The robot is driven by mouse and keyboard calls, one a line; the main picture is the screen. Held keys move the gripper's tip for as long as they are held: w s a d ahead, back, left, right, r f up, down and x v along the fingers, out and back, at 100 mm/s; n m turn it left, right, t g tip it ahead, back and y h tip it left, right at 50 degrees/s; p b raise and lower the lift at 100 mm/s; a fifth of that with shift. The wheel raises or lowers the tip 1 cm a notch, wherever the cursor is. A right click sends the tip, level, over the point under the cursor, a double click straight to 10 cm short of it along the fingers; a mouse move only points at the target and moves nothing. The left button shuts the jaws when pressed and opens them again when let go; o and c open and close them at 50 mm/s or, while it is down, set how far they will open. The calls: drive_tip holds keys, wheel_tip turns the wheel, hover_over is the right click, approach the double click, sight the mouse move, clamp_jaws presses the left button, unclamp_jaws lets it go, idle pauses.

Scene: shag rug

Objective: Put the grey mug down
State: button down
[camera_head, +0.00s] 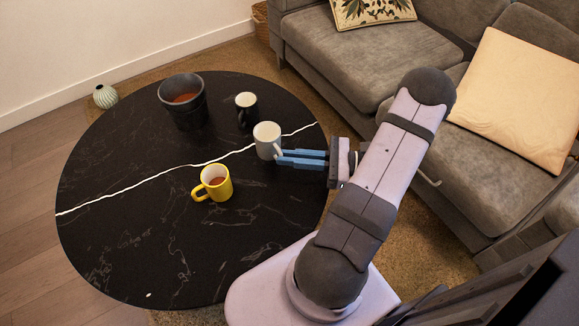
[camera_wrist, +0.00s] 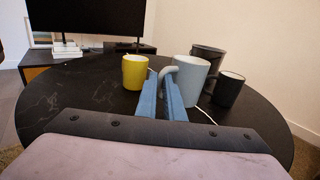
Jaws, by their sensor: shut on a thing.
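The grey mug (camera_head: 267,140) is upright at the right part of the black round table (camera_head: 110,250). My gripper (camera_head: 281,157) reaches it from the right with its blue fingers, shut on the mug's handle. In the wrist view the grey mug (camera_wrist: 190,80) stands just beyond the fingertips, with its handle between the blue fingers (camera_wrist: 168,80). I cannot tell whether the mug's base touches the table or is slightly above it.
A yellow mug (camera_head: 217,183) stands left of and nearer than the grey one. A black mug (camera_head: 246,110) and a dark pot (camera_head: 184,103) stand behind it. The table's front left is mostly clear. A grey sofa (camera_head: 370,60) is at the right.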

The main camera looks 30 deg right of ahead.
drive_tip(key=shift+f, duration=0.1)
drive_tip(key=shift+f+b, duration=0.7)
drive_tip(key=shift+f, duration=1.05)
drive_tip(key=shift+f, duration=0.15)
drive_tip(key=c, duration=1.9)
unclamp_jaws()
drive_tip(key=shift+o, duration=0.2)
drive_tip(key=p+v, duration=0.1)
drive_tip(key=v, duration=1.1)
drive_tip(key=shift+s, duration=0.1)
